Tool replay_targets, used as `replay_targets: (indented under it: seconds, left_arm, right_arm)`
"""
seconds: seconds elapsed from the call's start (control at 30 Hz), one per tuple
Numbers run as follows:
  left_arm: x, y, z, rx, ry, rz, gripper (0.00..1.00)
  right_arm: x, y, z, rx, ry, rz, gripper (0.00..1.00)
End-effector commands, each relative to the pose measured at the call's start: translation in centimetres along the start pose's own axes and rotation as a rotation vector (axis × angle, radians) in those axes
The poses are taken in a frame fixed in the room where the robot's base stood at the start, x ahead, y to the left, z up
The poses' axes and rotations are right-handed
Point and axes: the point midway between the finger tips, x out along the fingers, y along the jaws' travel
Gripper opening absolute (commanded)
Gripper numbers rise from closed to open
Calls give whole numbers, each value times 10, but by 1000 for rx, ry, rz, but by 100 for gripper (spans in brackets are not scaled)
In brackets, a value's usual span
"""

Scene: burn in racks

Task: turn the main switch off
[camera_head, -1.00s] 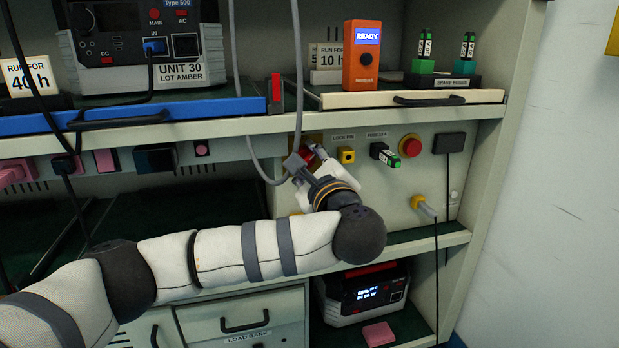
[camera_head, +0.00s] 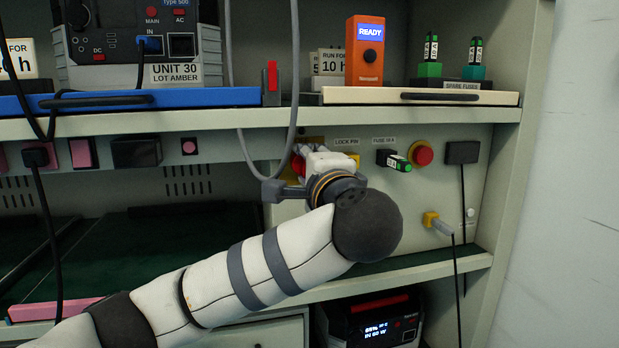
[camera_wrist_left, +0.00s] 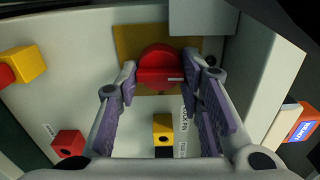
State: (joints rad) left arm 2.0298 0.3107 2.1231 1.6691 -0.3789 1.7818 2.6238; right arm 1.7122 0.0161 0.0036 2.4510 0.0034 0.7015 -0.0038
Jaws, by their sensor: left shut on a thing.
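The main switch is a red rotary knob on a yellow plate, on the pale panel under the upper right shelf. The red knob (camera_wrist_left: 160,68) shows clearly in the left wrist view, its raised grip lying across between my fingers. In the head view only a red edge of the knob (camera_head: 298,164) shows beside my gripper. My left gripper (camera_wrist_left: 160,72) is shut on the knob, one fingertip at each side. In the head view my left gripper (camera_head: 308,160) reaches the panel from the front and hides most of the switch. My right gripper is in neither view.
Right of the switch are a yellow lock pin (camera_head: 352,162), a fuse (camera_head: 396,160), a red button (camera_head: 423,154) and a yellow plug (camera_head: 432,219). A grey cable (camera_head: 292,100) hangs close by my gripper. The shelf edge (camera_head: 420,114) runs above.

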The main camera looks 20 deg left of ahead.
Motion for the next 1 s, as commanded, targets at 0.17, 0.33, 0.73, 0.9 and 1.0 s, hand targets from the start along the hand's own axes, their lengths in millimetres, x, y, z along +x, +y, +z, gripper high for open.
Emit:
replay_targets:
  seconds: [0.17, 0.33, 0.73, 0.9, 1.0]
  left_arm:
    - [0, 2, -1, -39, 1, 4, 7]
    - [0, 1, -1, -54, 2, 4, 7]
    - [0, 1, -1, -55, 1, 3, 46]
    - [0, 0, 0, -55, 1, 2, 55]
    - [0, 0, 0, -55, 1, 1, 55]
  right_arm:
    - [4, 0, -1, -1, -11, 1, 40]
    - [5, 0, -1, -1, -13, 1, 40]
    - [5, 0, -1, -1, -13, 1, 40]
    - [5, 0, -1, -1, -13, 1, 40]
    - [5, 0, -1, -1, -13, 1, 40]
